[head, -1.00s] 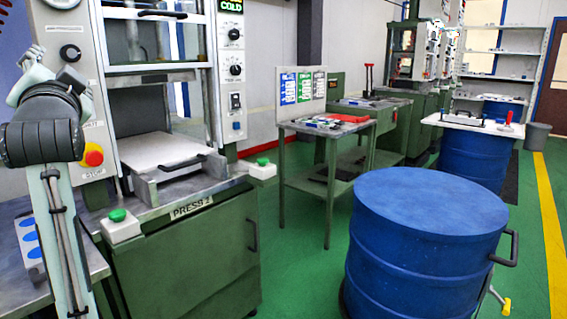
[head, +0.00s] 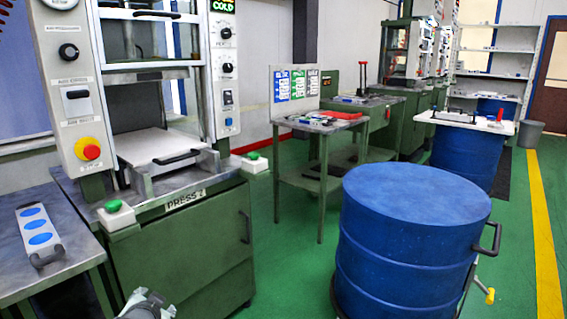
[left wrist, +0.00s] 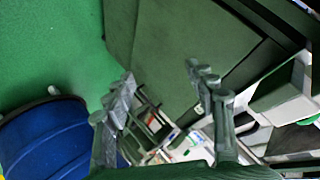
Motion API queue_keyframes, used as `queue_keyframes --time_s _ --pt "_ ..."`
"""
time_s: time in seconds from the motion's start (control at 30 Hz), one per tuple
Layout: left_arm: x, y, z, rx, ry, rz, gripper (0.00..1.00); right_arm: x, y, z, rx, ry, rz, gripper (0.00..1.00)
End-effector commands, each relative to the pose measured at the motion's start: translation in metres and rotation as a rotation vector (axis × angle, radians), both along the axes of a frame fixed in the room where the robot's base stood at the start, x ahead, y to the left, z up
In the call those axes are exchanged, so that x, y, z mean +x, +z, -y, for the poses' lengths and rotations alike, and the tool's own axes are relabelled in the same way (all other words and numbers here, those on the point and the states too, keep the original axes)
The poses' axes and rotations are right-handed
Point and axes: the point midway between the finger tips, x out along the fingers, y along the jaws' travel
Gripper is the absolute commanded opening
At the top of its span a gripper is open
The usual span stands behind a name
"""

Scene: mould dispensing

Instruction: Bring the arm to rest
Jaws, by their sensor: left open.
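My left gripper (left wrist: 160,74) shows in the left wrist view, its two fingers spread well apart with nothing between them. The dark green side of a machine and the green floor lie beyond the fingertips. In the head view only a small grey part of my arm (head: 148,305) shows at the bottom edge, low in front of the press cabinet. The fingers cannot be made out there. My right gripper is in neither view.
Press 2 (head: 190,235) stands at left, beside a side table with a blue-spotted strip (head: 38,235). A blue drum (head: 415,200) stands at front right and also shows in the left wrist view (left wrist: 45,140). Green floor (head: 290,275) is free between them.

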Motion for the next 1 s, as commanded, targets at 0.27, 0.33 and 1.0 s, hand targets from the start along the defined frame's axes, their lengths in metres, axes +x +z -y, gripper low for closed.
queue_keyframes --time_s 0.27,0.33,1.0 --pt "-0.123 -0.182 0.015 -0.162 0.058 -0.308 0.56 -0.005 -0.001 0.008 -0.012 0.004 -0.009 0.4" --pt "-0.162 -0.219 0.017 -0.199 0.084 -0.382 0.56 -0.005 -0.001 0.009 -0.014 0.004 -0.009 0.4" --pt "-0.342 -0.335 0.025 -0.327 0.226 -0.666 0.56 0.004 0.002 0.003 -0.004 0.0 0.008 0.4"
